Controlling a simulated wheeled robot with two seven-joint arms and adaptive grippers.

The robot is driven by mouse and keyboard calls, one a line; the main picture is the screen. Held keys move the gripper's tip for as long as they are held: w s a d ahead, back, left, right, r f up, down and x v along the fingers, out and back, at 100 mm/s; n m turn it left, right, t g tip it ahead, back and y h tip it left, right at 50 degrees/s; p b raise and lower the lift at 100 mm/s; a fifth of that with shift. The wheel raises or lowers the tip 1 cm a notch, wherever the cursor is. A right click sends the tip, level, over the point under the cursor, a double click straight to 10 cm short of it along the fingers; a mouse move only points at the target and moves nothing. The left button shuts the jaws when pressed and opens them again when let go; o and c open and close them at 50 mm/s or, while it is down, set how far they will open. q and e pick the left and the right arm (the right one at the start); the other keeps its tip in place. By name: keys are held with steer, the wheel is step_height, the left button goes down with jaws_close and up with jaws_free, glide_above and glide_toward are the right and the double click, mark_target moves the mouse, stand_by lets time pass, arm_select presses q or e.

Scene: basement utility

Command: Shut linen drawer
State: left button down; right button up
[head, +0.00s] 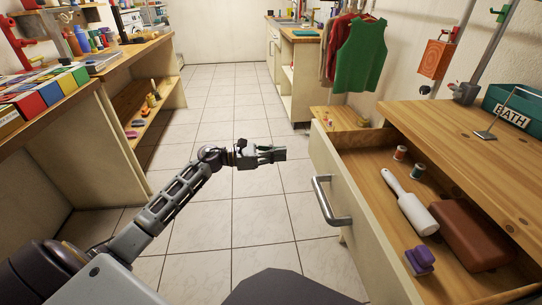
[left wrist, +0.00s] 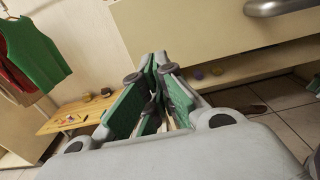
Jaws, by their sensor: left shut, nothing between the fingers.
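The linen drawer (head: 342,185) is pulled out of the wooden-topped cabinet on the right in the head view. Its cream front carries a silver bar handle (head: 325,201). The handle also shows at the top right of the left wrist view (left wrist: 283,7). My left gripper (head: 282,154) is shut and empty, to the left of the drawer front and apart from it, above the tiled floor. In the left wrist view its green-padded fingers (left wrist: 152,72) come together near the middle. My right gripper is not in view.
Inside the drawer lie a white-handled roller (head: 410,203), a brown block (head: 470,232), a purple item (head: 420,260) and two thread spools (head: 400,153). A teal BATH box (head: 515,106) stands on the cabinet top. A workbench (head: 130,55) lines the left; tiled floor between is clear.

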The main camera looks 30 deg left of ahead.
mark_target(313, 151)
arm_select(q)
steer(key=b+x, duration=0.1)
steer(key=x, duration=0.5)
steer(key=shift+x, duration=1.05)
steer(key=shift+w+d, duration=0.2)
steer(key=shift+d, duration=0.15)
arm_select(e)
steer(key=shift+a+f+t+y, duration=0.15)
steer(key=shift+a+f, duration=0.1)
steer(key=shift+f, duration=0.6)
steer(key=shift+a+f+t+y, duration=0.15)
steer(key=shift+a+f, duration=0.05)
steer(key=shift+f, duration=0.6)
arm_select(q)
steer(key=shift+w+d, duration=0.1)
